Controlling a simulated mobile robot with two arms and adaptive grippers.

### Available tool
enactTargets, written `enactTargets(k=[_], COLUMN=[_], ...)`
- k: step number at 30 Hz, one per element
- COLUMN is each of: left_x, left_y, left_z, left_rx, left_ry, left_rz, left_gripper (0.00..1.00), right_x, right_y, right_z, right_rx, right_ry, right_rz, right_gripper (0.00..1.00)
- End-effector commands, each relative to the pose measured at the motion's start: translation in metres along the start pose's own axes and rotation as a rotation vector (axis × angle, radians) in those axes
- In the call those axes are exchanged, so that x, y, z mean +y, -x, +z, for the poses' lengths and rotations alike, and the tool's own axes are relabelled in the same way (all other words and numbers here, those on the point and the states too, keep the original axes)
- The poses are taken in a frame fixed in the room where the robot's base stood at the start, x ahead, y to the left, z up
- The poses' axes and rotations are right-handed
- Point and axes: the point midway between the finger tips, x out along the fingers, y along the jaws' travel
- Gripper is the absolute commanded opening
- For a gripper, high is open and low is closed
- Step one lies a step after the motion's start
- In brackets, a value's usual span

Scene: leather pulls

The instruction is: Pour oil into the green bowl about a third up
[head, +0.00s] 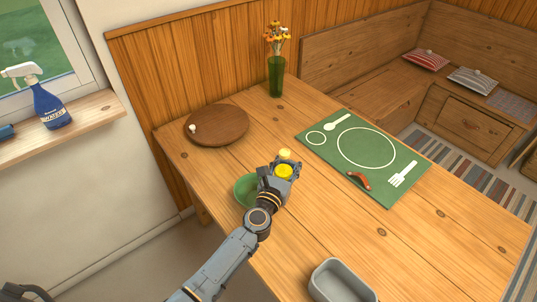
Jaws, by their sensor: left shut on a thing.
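The green bowl (243,188) stands on the wooden table near its left edge, partly hidden behind my left gripper and wrist. My left gripper (281,173) is shut on a small container with yellow contents or a yellow top (285,171), which looks like the oil. Most of this container is hidden by the gripper, so its tilt is unclear. It is just right of the bowl. A small cream-coloured round thing (285,154) shows right behind it. My right gripper is not in view.
A round brown board (217,125) with a small white knob-like thing on it lies at the back left. A green place mat (372,187) with a red-brown item lies to the right. A grey tray (340,284) is at the front. A green vase (276,78) stands at the back.

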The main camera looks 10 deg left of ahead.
Motion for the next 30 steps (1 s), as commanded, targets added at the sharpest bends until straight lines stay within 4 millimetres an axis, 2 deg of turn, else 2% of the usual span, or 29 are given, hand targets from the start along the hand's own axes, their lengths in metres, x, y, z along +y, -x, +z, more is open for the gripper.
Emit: enactTargets(k=[3,8,15,25,30], left_x=[-0.008,-0.009,-0.007,-0.008,-0.021], left_y=[0.000,0.000,0.000,0.000,0.000], left_z=[-0.001,-0.007,-0.026,-0.055,-0.062], left_rx=[-0.002,-0.002,-0.002,-0.002,-0.002], left_ry=[0.003,0.070,0.366,0.702,0.981], left_rz=[-0.007,-0.008,-0.009,-0.008,-0.010], left_gripper=[0.00,0.00,0.00,0.00,0.00], right_x=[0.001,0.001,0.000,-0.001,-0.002], right_y=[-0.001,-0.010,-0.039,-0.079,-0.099], right_z=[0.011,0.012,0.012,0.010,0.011], right_rx=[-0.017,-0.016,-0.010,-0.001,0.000], right_ry=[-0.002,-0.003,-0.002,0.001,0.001], right_rz=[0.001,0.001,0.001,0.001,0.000], right_gripper=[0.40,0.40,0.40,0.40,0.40])
